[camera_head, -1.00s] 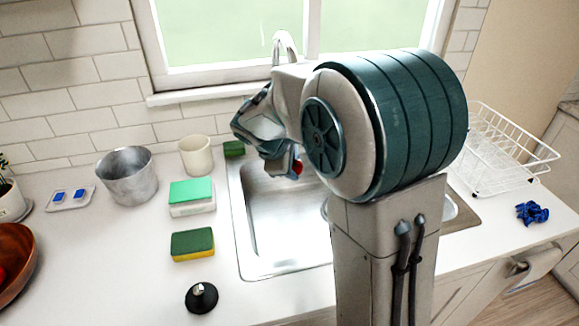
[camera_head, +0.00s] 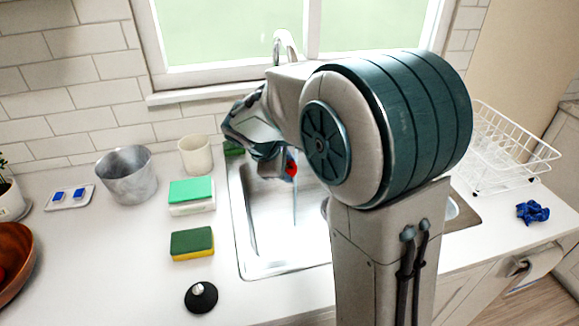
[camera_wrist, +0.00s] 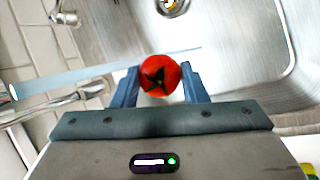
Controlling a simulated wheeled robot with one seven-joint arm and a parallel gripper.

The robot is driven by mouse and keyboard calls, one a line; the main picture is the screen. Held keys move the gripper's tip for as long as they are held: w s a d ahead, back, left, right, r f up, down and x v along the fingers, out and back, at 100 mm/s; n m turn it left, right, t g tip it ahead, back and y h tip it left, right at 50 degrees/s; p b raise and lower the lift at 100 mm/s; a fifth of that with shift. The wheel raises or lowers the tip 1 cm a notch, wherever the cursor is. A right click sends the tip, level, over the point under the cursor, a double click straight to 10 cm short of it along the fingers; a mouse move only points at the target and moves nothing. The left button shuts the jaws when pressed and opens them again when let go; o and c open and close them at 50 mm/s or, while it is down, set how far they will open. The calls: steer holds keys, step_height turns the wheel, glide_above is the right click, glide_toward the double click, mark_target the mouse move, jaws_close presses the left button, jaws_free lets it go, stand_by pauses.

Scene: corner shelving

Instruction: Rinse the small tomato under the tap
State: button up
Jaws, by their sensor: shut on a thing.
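In the head view a sliver of the tomato (camera_head: 291,169) shows over the sink (camera_head: 262,245), beside my arm. The tap (camera_head: 288,45) stands behind the sink, partly hidden by my arm. A thin bluish water stream (camera_head: 294,205) falls below the tomato. In the wrist view the stream (camera_wrist: 95,72) runs from the spout at the left towards the tomato's upper edge; whether they touch is unclear.
Left of the sink are a green-topped block (camera_head: 191,196), a green and yellow sponge (camera_head: 192,244), a black stopper (camera_head: 201,298), a cream cup (camera_head: 195,155) and a metal pot (camera_head: 127,175). A white dish rack (camera_head: 515,150) and blue cloth (camera_head: 532,212) lie right.

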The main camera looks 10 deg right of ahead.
steer(key=s+a+b, duration=0.1)
steer(key=s+a, duration=0.1)
steer(key=s, duration=0.4)
steer(key=shift+a, duration=0.25)
steer(key=shift+s, duration=0.1)
stand_by(1.2)
steer(key=s+a+r+p, duration=0.2)
steer(key=s+r, duration=0.2)
steer(key=shift+s, duration=0.3)
stand_by(0.9)
